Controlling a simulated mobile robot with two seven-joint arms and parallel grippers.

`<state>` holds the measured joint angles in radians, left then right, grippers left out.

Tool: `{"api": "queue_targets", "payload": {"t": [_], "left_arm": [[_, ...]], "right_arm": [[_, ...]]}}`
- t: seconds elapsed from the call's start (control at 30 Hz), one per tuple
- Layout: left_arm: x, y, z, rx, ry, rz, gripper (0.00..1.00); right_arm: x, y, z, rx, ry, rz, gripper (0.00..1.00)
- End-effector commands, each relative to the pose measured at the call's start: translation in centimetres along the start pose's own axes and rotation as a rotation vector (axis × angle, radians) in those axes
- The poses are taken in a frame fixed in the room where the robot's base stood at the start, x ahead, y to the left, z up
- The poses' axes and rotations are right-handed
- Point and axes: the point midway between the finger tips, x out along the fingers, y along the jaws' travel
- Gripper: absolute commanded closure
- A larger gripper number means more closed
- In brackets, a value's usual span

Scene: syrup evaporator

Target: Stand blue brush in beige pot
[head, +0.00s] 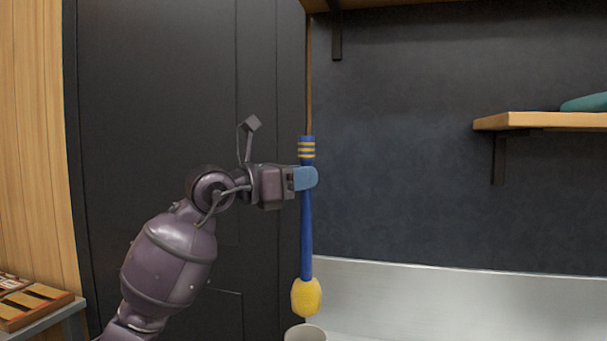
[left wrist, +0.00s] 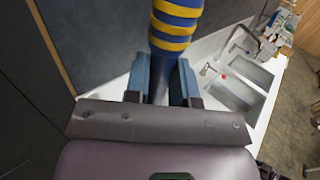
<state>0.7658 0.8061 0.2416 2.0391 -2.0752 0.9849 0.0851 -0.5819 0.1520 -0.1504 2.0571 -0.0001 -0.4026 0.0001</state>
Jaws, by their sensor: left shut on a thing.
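The blue brush (head: 306,235) hangs upright in the head view, with yellow bands near its top and a yellow head at its lower end. My left gripper (head: 306,178) is shut on its handle, below the bands. In the left wrist view the banded handle (left wrist: 175,28) stands between the two blue fingers of my left gripper (left wrist: 161,80). The beige pot (head: 305,333) shows only its rim at the bottom edge of the head view, just below the brush head. The brush head appears above the rim; its depth relative to the pot is hard to tell. My right gripper is not in view.
A wooden shelf (head: 545,121) with a teal object (head: 585,103) is on the right wall. A pale ledge (head: 450,300) runs along the wall below. A wooden tray (head: 30,302) lies at the lower left. The left wrist view shows a sink (left wrist: 248,72).

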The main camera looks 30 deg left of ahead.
Motion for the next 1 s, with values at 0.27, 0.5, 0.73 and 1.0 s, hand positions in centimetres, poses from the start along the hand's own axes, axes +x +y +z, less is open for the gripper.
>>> {"api": "queue_targets", "payload": {"t": [0.27,0.5,0.73,1.0], "left_arm": [[0.0,0.1,-2.2,-0.002,0.004,0.0,1.0],[-0.1,0.1,-3.8,-0.002,0.004,0.0,1.0],[-0.2,0.1,-5.1,-0.002,0.004,0.0,1.0],[-0.3,0.0,-6.8,-0.001,0.002,0.0,1.0]], "right_arm": [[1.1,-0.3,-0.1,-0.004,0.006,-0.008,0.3],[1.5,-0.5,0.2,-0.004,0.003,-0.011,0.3],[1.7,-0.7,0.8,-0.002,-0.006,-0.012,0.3],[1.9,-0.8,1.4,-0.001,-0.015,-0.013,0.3]]}}
